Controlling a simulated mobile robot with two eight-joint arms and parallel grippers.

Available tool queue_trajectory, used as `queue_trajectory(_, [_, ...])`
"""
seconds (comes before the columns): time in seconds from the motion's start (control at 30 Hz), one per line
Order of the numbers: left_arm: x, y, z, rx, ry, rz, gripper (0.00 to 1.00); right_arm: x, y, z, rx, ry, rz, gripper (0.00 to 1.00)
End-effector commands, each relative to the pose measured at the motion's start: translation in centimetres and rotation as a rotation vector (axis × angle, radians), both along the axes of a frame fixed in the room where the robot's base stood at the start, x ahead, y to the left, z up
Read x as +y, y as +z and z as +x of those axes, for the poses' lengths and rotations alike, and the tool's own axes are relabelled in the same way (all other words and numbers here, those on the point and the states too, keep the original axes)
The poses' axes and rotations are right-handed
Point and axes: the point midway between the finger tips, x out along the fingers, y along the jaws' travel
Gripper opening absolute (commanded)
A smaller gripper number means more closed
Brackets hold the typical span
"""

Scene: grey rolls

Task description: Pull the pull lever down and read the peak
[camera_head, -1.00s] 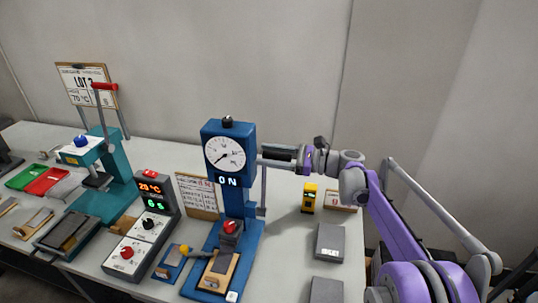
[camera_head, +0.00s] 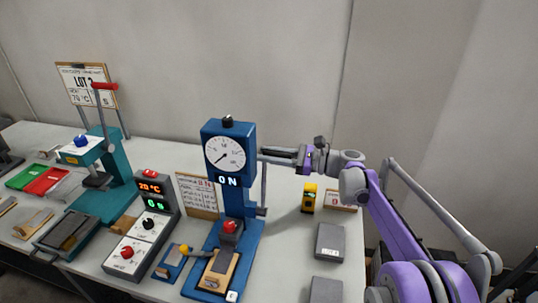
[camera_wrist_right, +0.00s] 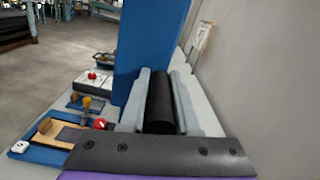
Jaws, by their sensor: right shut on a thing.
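The blue pull tester (camera_head: 238,200) stands upright at the table's middle, with a round white dial (camera_head: 224,154) and a small display reading 0 N below it. The dial needle points to the lower left. My right gripper (camera_head: 265,157) is beside the tester head on its right. In the right wrist view my gripper (camera_wrist_right: 158,85) is shut on the pull lever's black grip (camera_wrist_right: 160,105), which lies between the two grey fingers. A red knob (camera_head: 229,227) sits low on the tester above a tan block (camera_head: 218,270). My left gripper is out of view.
A heater box (camera_head: 143,225) with red and green readouts stands left of the tester, and a teal press (camera_head: 115,170) farther left. Grey blocks (camera_head: 330,241) and a yellow device (camera_head: 309,198) lie to the right, with some clear table between.

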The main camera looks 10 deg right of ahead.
Motion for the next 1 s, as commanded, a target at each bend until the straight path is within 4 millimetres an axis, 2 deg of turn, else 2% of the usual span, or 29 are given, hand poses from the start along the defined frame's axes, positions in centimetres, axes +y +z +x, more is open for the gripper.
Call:
queue_trajectory(0.73, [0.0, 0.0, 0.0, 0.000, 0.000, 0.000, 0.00, 0.0, 0.0, 0.0, -0.002, 0.000, -0.001, 0.00])
queue_trajectory(1.0, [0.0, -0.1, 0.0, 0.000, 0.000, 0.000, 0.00, 0.5, 0.2, -1.3, -0.064, 0.000, -0.027, 0.00])
